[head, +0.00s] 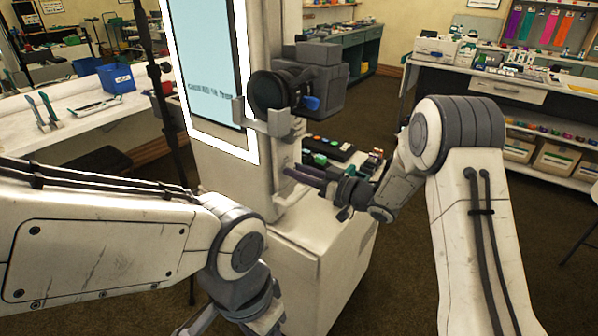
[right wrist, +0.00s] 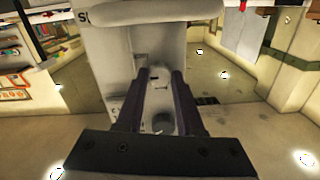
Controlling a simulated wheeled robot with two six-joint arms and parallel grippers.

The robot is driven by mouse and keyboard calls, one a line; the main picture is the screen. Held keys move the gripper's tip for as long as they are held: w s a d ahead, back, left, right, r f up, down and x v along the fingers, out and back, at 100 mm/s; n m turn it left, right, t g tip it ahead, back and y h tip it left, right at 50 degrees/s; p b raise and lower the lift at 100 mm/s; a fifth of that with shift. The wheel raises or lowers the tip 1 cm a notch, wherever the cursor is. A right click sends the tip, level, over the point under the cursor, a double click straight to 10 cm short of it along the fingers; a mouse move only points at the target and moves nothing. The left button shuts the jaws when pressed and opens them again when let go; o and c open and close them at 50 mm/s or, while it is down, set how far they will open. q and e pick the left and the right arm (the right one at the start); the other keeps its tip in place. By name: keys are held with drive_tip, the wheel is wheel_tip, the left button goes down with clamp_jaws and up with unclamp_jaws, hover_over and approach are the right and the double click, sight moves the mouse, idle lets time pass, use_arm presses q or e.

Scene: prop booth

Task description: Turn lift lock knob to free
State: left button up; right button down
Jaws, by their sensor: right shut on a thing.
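The white booth (head: 225,170) stands in the middle of the head view, with a lit screen on its front. My right gripper (head: 297,180) reaches from the right to the lower side of its column. In the right wrist view the dark fingers of that gripper (right wrist: 162,85) stand on both sides of a pale grey knob (right wrist: 160,76), shut on it. The knob's marking cannot be read, and in the head view the fingers hide most of it. My left gripper (head: 235,322) is at the bottom edge, partly cut off, away from the booth.
A camera with a dark round lens (head: 268,91) sits on a bracket above my right gripper. A black button panel (head: 328,148) lies behind the gripper. A white table with a blue bin (head: 116,77) is at left, and stocked shelves are at right.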

drive_tip(key=shift+f+n+b, duration=0.1)
drive_tip(key=shift+n+b, duration=0.9)
drive_tip(key=shift+b, duration=0.1)
drive_tip(key=n+b, duration=1.3)
drive_tip(key=b, duration=0.2)
drive_tip(key=shift+s+f+n+h, duration=0.1)
drive_tip(key=shift+n+h, duration=0.3)
drive_tip(key=shift+a+n+b, duration=0.1)
drive_tip(key=shift+n+b, duration=0.9)
drive_tip(key=shift+b, duration=0.15)
drive_tip(key=c, duration=0.5)
unclamp_jaws()
drive_tip(key=shift+r, duration=0.2)
drive_tip(key=v, duration=1)
drive_tip(key=shift+s+d+f+p, duration=0.1)
drive_tip(key=shift+s+d+p, duration=0.1)
drive_tip(key=shift+s+p, duration=0.15)
